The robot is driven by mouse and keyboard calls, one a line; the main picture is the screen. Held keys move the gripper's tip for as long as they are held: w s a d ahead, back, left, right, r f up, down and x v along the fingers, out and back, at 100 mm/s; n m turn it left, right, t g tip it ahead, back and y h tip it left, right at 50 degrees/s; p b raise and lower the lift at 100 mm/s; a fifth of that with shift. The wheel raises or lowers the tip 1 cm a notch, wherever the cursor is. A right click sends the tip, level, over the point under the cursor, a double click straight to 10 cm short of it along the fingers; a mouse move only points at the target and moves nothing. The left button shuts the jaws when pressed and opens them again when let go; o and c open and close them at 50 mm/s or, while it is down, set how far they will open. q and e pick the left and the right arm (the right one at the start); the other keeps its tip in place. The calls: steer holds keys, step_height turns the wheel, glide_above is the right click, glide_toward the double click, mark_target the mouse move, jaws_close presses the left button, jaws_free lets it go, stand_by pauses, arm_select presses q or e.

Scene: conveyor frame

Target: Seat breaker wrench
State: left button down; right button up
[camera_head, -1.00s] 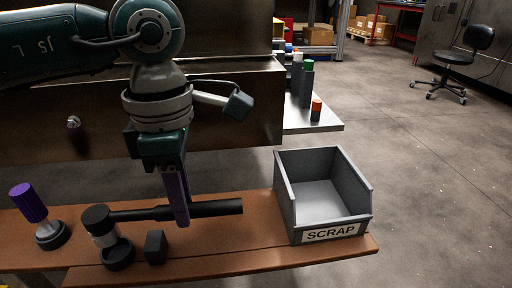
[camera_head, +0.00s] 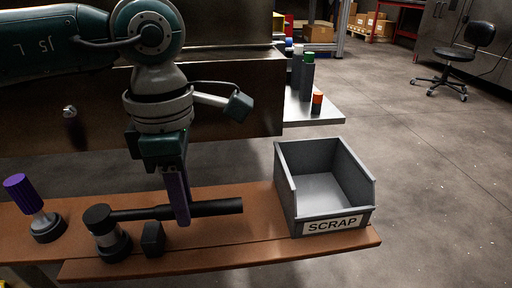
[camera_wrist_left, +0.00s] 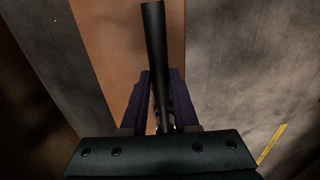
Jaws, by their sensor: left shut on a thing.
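The breaker wrench (camera_head: 218,208) is a black bar with a round black head and a grey lower section at its left end. My left gripper (camera_head: 183,218) points down with its purple fingers shut around the bar, right of its middle. The bar is roughly level above the brown bench. The grey section stands upright in or on a dark round holder (camera_head: 115,250); how deep it sits I cannot tell. In the left wrist view, the bar (camera_wrist_left: 154,45) runs between the two purple fingers (camera_wrist_left: 160,110). My right gripper is not in view.
A purple-handled tool (camera_head: 23,194) stands in a dark round base at the left. A small black block (camera_head: 153,240) stands right of the holder. A grey SCRAP bin (camera_head: 287,190) occupies the right end of the bench (camera_head: 225,250). Coloured-top cylinders stand on a shelf behind.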

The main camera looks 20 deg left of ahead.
arm_select(q)
steer(key=shift+f, duration=0.1)
steer(key=shift+f+b, duration=1.25)
steer(key=shift+f, duration=0.2)
steer(key=c, duration=0.6)
jaws_free()
step_height(320, 180, up, 10)
steer(key=p, duration=0.4)
